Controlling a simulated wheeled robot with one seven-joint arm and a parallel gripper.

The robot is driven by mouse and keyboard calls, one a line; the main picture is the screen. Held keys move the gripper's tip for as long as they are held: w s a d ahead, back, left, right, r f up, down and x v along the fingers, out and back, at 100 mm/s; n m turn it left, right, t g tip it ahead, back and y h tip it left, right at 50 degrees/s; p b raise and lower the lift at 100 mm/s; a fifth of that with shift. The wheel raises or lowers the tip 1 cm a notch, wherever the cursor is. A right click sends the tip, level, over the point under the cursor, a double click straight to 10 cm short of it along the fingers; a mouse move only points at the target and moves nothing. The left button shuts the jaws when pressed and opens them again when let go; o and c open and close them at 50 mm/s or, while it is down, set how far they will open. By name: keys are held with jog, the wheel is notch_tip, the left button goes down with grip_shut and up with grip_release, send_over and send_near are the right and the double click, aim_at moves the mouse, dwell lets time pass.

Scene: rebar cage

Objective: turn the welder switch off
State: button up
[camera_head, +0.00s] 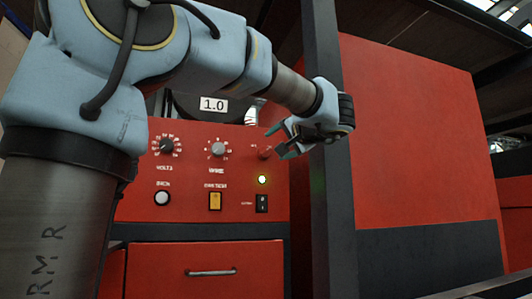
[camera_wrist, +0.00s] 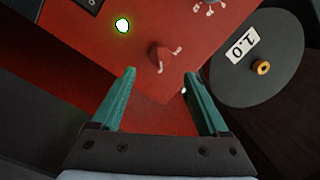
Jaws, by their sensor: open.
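The welder switch (camera_head: 262,203) is a small black rocker at the lower right of the red control panel (camera_head: 185,130). A lit yellow-green lamp (camera_head: 262,180) glows just above it. In the wrist view the switch (camera_wrist: 88,3) is cut off at the top left edge, with the lamp (camera_wrist: 122,26) beside it. My gripper (camera_head: 278,143) is open and empty, in front of the panel's upper right part, above the switch in the head view. In the wrist view its two teal fingers (camera_wrist: 159,74) point towards the panel, apart from the switch.
A red knob (camera_wrist: 162,56) shows just beyond my fingertips. Dials, a white button (camera_head: 162,198) and a yellow switch (camera_head: 215,201) are left of the welder switch. A dark post (camera_head: 328,150) stands right of the panel. A spool labelled 1.0 (camera_wrist: 280,45) is at upper right.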

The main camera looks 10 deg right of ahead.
aim_at(267, 151)
jog(key=p+x, duration=0.2)
jog(key=x, duration=0.5)
jog(key=shift+w, duration=0.4)
grip_shut()
